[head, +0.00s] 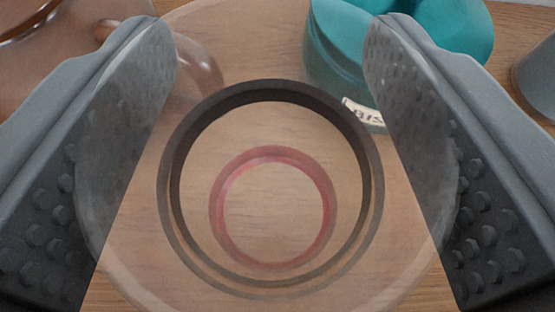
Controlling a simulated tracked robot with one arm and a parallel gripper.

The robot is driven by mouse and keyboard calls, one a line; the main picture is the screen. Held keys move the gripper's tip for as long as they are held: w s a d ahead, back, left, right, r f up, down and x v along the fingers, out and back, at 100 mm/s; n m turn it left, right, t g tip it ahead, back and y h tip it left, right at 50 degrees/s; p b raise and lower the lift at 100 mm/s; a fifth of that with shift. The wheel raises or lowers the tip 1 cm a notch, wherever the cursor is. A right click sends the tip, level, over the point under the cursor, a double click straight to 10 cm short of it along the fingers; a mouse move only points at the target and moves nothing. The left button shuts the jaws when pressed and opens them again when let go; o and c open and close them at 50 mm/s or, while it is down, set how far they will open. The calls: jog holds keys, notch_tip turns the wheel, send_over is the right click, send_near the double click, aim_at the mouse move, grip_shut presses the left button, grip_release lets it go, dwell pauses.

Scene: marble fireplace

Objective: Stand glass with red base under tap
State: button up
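The clear glass with the red base (273,152) fills the middle of the head view, seen from above through its open mouth. Its wide pale rim surrounds a dark ring, and the smaller red base ring shows deep inside. My gripper (270,50) has its two grey studded fingers spread wide, one on each side of the glass. Parts of both fingers show through the clear wall. I cannot tell whether the pads press on the glass or stand slightly apart, or whether its base rests on the wood. No tap is in view.
A teal mug-like object (335,75) with a lettered label stands just beyond the glass, near the right finger. A brownish see-through vessel (50,60) is at the upper left. A grey object (537,80) is at the right edge. The wooden surface (255,30) lies beneath.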

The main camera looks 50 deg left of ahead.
aim_at(273, 136)
jog(key=shift+f+b, duration=0.4)
jog(key=shift+f, duration=1.8)
jog(key=shift+f, duration=0.1)
jog(key=o, duration=1.1)
jog(key=p+v, duration=0.1)
jog(key=v, duration=1.1)
